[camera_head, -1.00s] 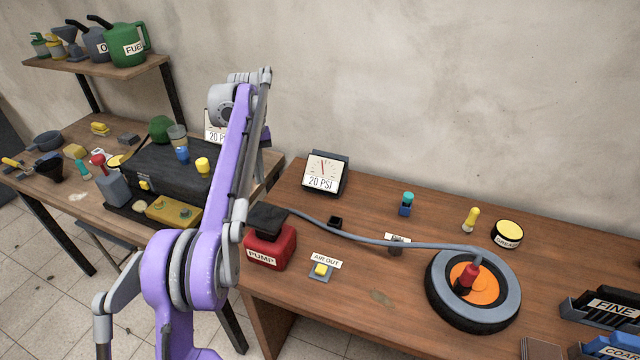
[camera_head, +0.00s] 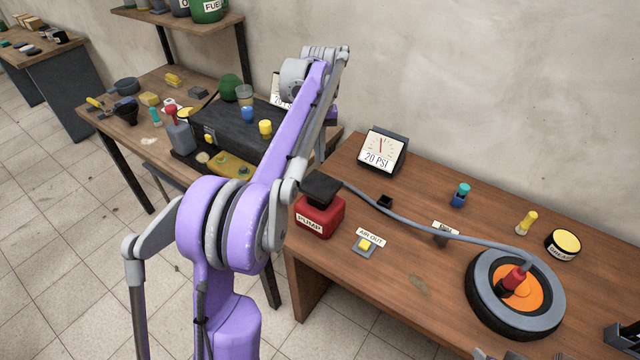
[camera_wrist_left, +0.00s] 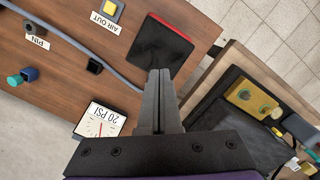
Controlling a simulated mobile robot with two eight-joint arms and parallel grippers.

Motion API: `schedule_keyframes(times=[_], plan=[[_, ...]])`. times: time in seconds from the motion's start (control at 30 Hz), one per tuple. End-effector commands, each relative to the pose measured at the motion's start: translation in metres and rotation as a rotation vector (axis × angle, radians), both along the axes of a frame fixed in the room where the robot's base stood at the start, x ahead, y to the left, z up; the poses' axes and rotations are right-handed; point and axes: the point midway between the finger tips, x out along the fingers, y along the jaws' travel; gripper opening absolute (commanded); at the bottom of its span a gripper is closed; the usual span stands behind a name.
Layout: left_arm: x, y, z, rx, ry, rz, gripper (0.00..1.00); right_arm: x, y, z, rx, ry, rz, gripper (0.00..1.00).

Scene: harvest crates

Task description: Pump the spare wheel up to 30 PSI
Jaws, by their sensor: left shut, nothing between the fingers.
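The red pump (camera_head: 318,219) stands at the left end of the wooden bench, with its black top plate (camera_head: 322,187) above the body. A grey hose runs from it to the spare wheel (camera_head: 483,293), a dark tyre with an orange hub and a red fitting on it. The gauge (camera_head: 381,151) reads 20 PSI. The yellow AIR OUT button (camera_head: 364,244) sits in front of the pump. In the left wrist view, my left gripper (camera_wrist_left: 161,72) is shut and empty, its tips just by the pump's black plate (camera_wrist_left: 160,48); contact is unclear. My forearm hides it in the head view.
A PIN holder (camera_head: 442,237), a teal-and-blue peg (camera_head: 461,194), a yellow peg (camera_head: 526,222) and a yellow-topped tin (camera_head: 563,245) stand on the bench. A cluttered side table with a black case (camera_head: 235,128) stands left. Bare wood lies between AIR OUT and the wheel.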

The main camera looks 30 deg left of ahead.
Motion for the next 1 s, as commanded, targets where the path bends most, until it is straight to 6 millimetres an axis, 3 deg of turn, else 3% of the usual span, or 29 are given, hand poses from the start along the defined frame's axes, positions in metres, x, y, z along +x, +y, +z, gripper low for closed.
schedule_keyframes(times=[0.6, 1.0], plan=[[-0.007, -0.004, -0.067, 0.0, 0.004, -0.001, 0.0, -0.025, 0.0, -0.047, 0.0, 0.049, 0.0, 0.5], [-0.005, -0.004, -0.068, 0.0, 0.0, 0.0, 0.0, -0.025, 0.0, -0.047, 0.0, 0.049, 0.0, 0.5]])
